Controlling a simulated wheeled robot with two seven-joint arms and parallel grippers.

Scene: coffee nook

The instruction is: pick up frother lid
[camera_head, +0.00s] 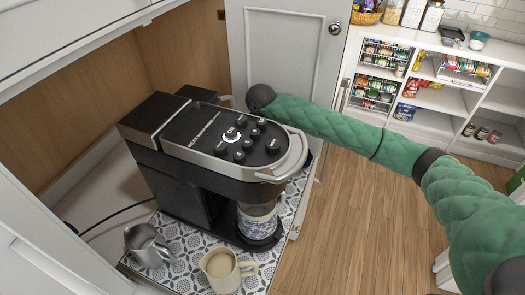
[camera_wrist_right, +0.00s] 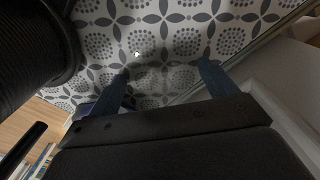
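I cannot pick out a frother lid for certain in either view. In the head view my right arm reaches in from the right, and its gripper is hidden behind the coffee machine (camera_head: 215,135). In the right wrist view my right gripper (camera_wrist_right: 166,80) has its two bluish fingers spread apart, with only patterned surface showing between them. A black ribbed round body (camera_wrist_right: 38,45) stands at the upper left of that view, beside the fingers; I cannot tell whether it is the frother. My left gripper is in neither view.
A metal pitcher (camera_head: 146,246) and a cream mug (camera_head: 221,270) stand in front of the machine on the patterned mat (camera_head: 185,270). A blue-and-white cup (camera_head: 257,222) sits under the machine. A cabinet door (camera_head: 285,55) stands behind; open wooden floor (camera_head: 350,220) lies to the right.

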